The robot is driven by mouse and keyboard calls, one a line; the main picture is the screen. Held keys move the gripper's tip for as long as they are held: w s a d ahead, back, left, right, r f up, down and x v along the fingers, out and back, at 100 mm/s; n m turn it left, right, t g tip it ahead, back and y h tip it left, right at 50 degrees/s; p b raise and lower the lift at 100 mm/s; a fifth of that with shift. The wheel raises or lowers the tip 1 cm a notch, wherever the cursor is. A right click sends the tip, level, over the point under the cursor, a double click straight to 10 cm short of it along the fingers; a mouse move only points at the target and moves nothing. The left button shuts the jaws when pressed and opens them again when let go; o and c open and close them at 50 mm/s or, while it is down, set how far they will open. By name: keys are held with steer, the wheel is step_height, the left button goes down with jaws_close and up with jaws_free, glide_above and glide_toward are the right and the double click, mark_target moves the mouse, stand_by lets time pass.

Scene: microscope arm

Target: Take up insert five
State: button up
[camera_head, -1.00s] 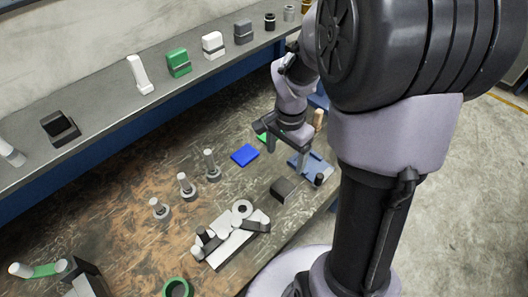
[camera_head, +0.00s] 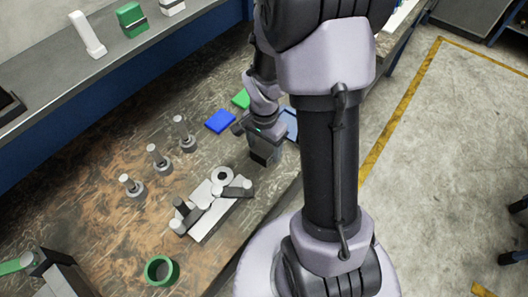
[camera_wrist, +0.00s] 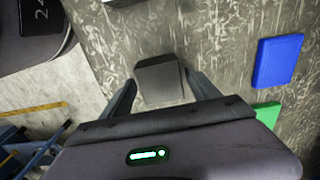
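My gripper (camera_wrist: 159,78) is open and empty. In the wrist view its two fingers stand left and right of a dark grey block (camera_wrist: 160,84), apart from it. In the head view my gripper (camera_head: 262,139) is over the same block (camera_head: 264,157), partly hiding it. I see no readable number on it, so I cannot tell whether it is insert five. A pale jointed assembly (camera_head: 212,205) with dark parts and a ring lies just left of the block on the worktable.
A blue plate (camera_head: 220,121) and a green plate (camera_head: 241,98) lie behind the assembly. Several upright pegs, including one peg (camera_head: 157,157), stand left. A green ring (camera_head: 161,270) is at the front. A raised shelf (camera_head: 140,48) runs along the back.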

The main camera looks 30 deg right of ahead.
steer(key=shift+w, duration=0.1)
jaws_close()
